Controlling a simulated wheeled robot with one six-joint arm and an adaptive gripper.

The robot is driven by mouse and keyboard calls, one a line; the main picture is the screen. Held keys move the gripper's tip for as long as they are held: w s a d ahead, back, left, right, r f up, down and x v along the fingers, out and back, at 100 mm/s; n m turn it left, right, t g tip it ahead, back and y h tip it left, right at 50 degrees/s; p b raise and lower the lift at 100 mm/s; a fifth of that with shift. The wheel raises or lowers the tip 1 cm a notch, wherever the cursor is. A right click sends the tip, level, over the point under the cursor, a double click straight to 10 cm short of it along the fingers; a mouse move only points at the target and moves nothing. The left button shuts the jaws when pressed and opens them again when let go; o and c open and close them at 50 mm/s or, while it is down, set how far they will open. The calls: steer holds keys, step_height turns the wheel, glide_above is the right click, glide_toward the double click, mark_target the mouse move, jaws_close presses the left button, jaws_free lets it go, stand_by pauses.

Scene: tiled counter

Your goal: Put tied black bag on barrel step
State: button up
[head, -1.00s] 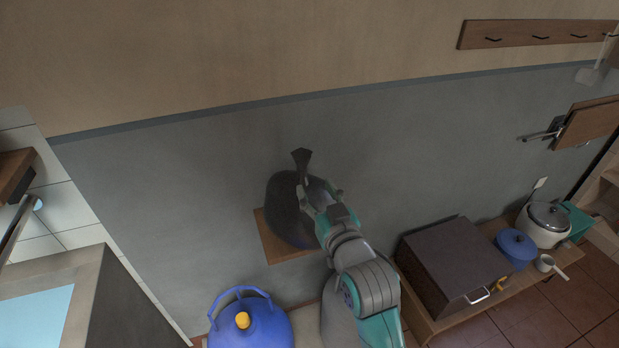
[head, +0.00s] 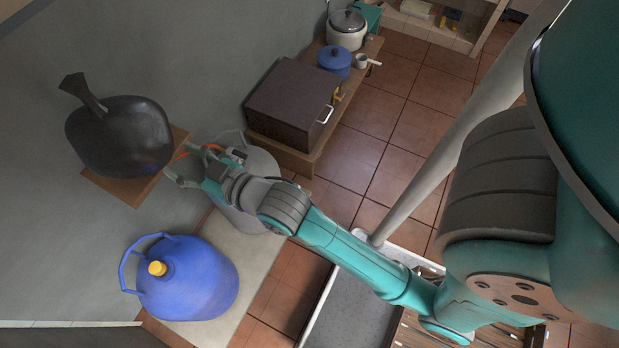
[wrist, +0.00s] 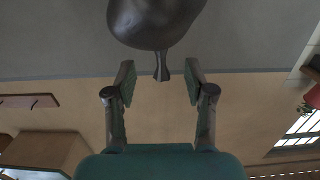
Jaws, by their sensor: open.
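The tied black bag (head: 122,140) rests on a square wooden board (head: 122,190) against the grey wall, its knotted neck pointing up and left in the head view. My gripper (head: 181,163) is open and empty, just right of the bag and apart from it. In the wrist view, the bag (wrist: 157,18) lies beyond the open fingers, its neck lined up with the gap between them. A pale low slab (head: 247,262) lies below the board, with a blue barrel (head: 195,280) with a yellow cap on it. A grey barrel (head: 262,166) stands behind my gripper, partly hidden by it.
A dark brown box (head: 290,100), a blue pot (head: 334,60) and a rice cooker (head: 347,30) stand on a low wooden bench at the back. Tiled floor (head: 385,130) is open to its right. The slab has bare room right of the blue barrel.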

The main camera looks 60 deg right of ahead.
steer(key=s+f, duration=0.4)
steer(key=s, duration=0.4)
steer(key=s+f+g, duration=0.1)
steer(key=s+f, duration=0.3)
steer(key=s, duration=0.5)
steer(key=shift+f, duration=0.3)
steer(key=shift+o, duration=0.2)
steer(key=s+g, duration=0.1)
steer(key=s, duration=1.4)
steer(key=shift+s, duration=0.25)
steer(key=shift+o, duration=0.3)
steer(key=shift+s+r, duration=0.2)
steer(key=shift+s, duration=0.05)
